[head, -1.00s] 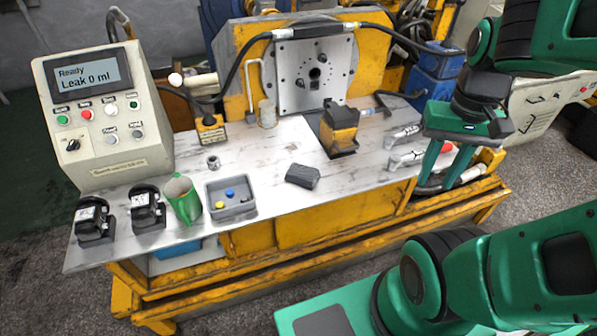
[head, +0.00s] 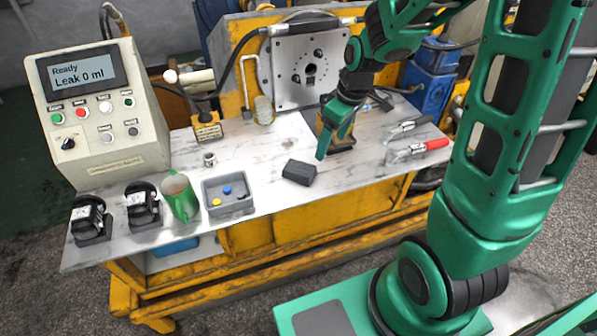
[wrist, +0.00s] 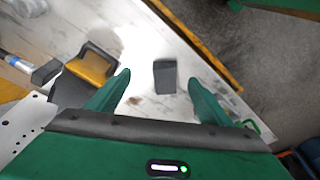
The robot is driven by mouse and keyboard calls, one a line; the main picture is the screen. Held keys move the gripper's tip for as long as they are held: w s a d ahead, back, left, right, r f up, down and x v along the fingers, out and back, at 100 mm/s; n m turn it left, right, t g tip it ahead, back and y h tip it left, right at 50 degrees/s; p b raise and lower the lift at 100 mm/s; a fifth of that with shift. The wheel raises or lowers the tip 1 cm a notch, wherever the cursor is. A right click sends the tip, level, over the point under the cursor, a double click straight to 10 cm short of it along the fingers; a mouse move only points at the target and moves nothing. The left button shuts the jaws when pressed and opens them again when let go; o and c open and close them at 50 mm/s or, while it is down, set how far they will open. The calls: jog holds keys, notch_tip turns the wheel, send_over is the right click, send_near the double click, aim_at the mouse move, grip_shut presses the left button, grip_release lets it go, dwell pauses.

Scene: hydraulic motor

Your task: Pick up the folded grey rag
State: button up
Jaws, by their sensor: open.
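The folded grey rag (head: 300,172) is a small dark grey block lying on the light bench top, near its front edge. In the wrist view the rag (wrist: 165,76) lies on the bench ahead of the fingertips, between their lines. My gripper (head: 333,150) is above the bench, to the right of and higher than the rag, pointing down and to the left. In the wrist view my gripper (wrist: 158,85) has its two green fingers wide apart with nothing between them. It does not touch the rag.
A yellow and dark block (head: 325,128) stands behind my gripper. Clear tools and a red-handled one (head: 425,146) lie right. Bench around the rag is clear.

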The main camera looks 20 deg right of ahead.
aim_at(301, 168)
jog(key=w+a+f+n, duration=0.1)
jog(key=w+a+f, duration=0.1)
jog(key=f, duration=0.2)
jog(key=w+a+f, duration=0.2)
jog(key=f, duration=0.3)
jog(key=w+a+f+n+y, duration=0.1)
jog(key=w+a+f, duration=0.1)
jog(key=f, duration=0.3)
jog(key=shift+a+n, duration=0.3)
jog(key=c, duration=1.2)
jog(key=shift+r, duration=0.15)
